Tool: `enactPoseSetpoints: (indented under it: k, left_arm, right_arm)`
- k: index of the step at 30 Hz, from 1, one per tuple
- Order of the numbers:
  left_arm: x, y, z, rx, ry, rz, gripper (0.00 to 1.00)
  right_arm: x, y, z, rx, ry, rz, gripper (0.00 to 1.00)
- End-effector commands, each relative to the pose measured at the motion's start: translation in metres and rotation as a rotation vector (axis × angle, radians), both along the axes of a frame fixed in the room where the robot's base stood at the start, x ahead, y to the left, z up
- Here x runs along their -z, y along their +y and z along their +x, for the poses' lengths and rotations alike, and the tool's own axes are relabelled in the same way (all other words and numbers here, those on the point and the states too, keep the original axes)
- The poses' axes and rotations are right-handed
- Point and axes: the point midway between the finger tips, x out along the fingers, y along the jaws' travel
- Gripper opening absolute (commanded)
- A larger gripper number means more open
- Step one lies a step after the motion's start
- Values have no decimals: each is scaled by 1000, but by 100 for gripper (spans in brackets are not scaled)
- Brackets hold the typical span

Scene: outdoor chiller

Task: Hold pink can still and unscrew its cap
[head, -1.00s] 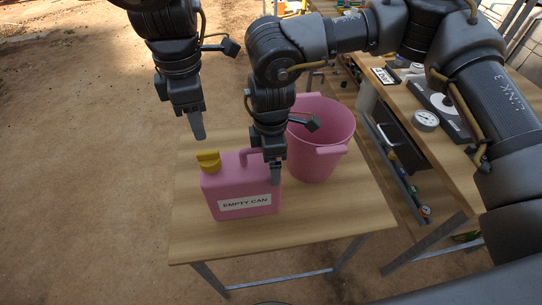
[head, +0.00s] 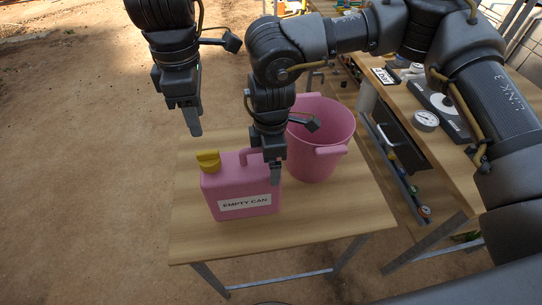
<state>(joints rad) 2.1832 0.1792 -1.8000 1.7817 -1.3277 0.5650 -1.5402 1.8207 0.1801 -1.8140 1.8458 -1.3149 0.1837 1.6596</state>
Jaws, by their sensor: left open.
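The pink can (head: 228,186) stands upright on a small wooden table and bears a white label reading "EMPTY CAN". Its yellow cap (head: 208,159) sits on the spout at the top left of the can. My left gripper (head: 195,130) points down, open and empty, above the cap and a little left of it, apart from it. My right gripper (head: 275,178) points down at the right end of the can, by its handle. Its fingers overlap in this view, so I cannot tell whether it is shut on the can.
A pink bucket (head: 322,140) stands on the table (head: 320,220) just behind and right of the can. A workbench at the right holds a round gauge (head: 425,120). The table's front and right parts are clear. Bare dirt ground lies at the left.

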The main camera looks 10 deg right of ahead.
Motion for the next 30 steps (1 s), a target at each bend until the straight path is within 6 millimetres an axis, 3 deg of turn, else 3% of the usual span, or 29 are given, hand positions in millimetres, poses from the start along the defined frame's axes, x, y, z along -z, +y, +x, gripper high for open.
enactPoseSetpoints:
  k: [8, 21, 30]
  left_arm:
    - [12, 1, 0, -1, 2, 2, 42]
    - [75, 0, -1, -1, 4, 0, 42]
    - [98, 0, 0, -1, 1, 0, 42]
  right_arm:
    - [0, 0, 0, 0, -1, 1, 22]
    - [0, 0, 0, 0, -1, 1, 22]
    - [0, 0, 0, 0, -1, 1, 22]
